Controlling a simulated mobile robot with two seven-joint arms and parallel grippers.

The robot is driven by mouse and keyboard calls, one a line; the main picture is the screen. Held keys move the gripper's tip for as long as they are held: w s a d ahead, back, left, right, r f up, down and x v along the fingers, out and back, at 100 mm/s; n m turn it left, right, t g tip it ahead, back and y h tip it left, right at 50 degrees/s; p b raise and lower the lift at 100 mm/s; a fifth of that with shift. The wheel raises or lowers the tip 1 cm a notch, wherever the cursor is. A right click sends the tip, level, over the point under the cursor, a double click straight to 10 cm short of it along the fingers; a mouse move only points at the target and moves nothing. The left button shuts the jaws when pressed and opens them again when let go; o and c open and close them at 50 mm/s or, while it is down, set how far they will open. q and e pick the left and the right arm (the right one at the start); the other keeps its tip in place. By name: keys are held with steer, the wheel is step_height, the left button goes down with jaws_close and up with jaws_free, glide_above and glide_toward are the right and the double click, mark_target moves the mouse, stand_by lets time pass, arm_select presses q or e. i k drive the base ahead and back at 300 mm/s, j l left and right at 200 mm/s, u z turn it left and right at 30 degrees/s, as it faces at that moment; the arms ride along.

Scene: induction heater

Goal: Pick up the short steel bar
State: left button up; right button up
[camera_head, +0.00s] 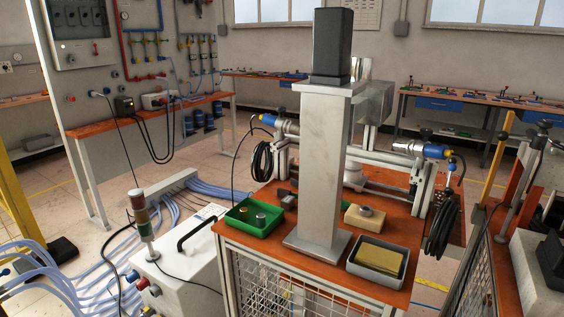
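A green tray (234,229) stands at the left side of the orange-brown table top. It holds two small upright cylinders. The grey, steel-looking one (260,219) may be the short steel bar, and a darker brownish one (244,213) stands to its left. They are small in this view, so I cannot tell their length or material for certain. Neither of my grippers is in view.
A tall metal column (322,165) with a black top stands mid-table. A grey tray (353,268) with a yellowish block (380,258) is at the front right. A white box with a black handle (192,232) and a signal lamp (141,215) stand left of the table.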

mark_target(261, 217)
steer(key=i+j, duration=0.15)
steer(key=j, duration=0.3)
steer(key=i+j+z, duration=0.1)
steer(key=j, duration=0.3)
steer(key=i+j+z, duration=0.1)
steer(key=j, duration=0.35)
steer(key=i+j, duration=0.15)
steer(key=j, duration=0.3)
